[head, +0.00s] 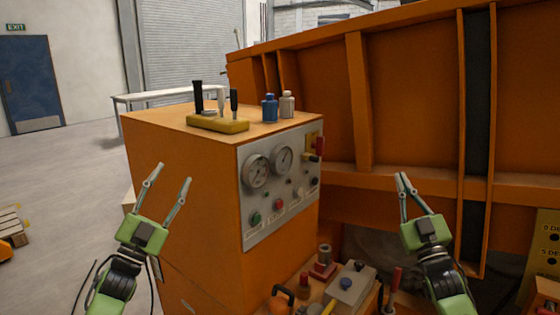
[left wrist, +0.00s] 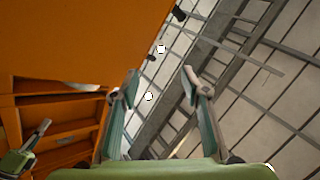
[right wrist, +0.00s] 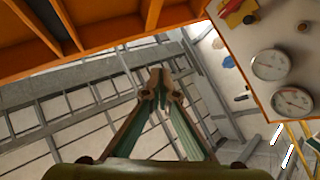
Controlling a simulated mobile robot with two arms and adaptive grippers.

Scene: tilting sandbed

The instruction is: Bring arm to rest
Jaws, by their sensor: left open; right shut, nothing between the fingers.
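My left gripper (head: 168,187) is raised in front of the left side of the orange control cabinet (head: 180,165), with its fingers apart and empty. Its fingers also show apart in the left wrist view (left wrist: 160,75). My right gripper (head: 402,176) is raised to the right of the cabinet, in front of the orange sandbed wall (head: 410,100). Its fingertips meet with nothing between them, as the right wrist view (right wrist: 160,80) also shows. Both grippers point upward, and neither is seen holding anything.
The cabinet carries a yellow tool holder (head: 218,124), a blue bottle (head: 270,108) and a grey bottle (head: 287,105). Its front panel (head: 250,225) has gauges and buttons. A grey box (head: 350,288) and red-handled items stand low between my arms. Open floor (head: 70,200) lies at left.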

